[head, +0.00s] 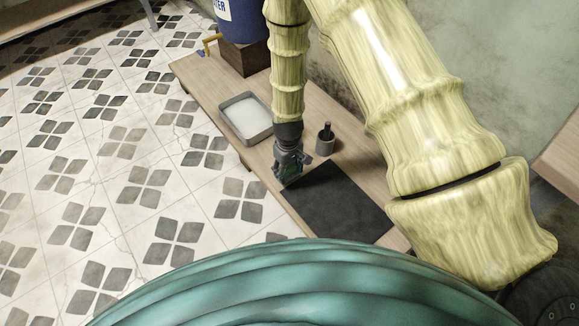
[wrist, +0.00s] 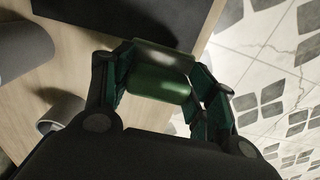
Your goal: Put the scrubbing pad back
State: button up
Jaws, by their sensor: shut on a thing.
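The pad sits crosswise between the fingertips. In the head view the pad is hidden or too small to make out. A shallow grey tray (head: 263,134) with a whitish inside stands on the bench, up and left of my gripper.
A grey cup (head: 325,147) with a dark item in it stands right of my gripper. The black mat (head: 340,205) lies flat on the wooden bench (head: 205,75). A blue water container (head: 243,22) stands at the far end. Grey round objects (wrist: 25,52) show at left in the wrist view.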

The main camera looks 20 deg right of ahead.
jog(key=w, duration=0.1)
jog(key=w+d+b, duration=0.1)
jog(key=w, duration=0.1)
jog(key=w+d, duration=0.1)
jog(key=shift+w+f, duration=0.35)
jog(key=shift+f+b, duration=1.2)
jog(key=shift+f, duration=0.45)
jog(key=shift+f, duration=0.1)
jog(key=o, duration=0.9)
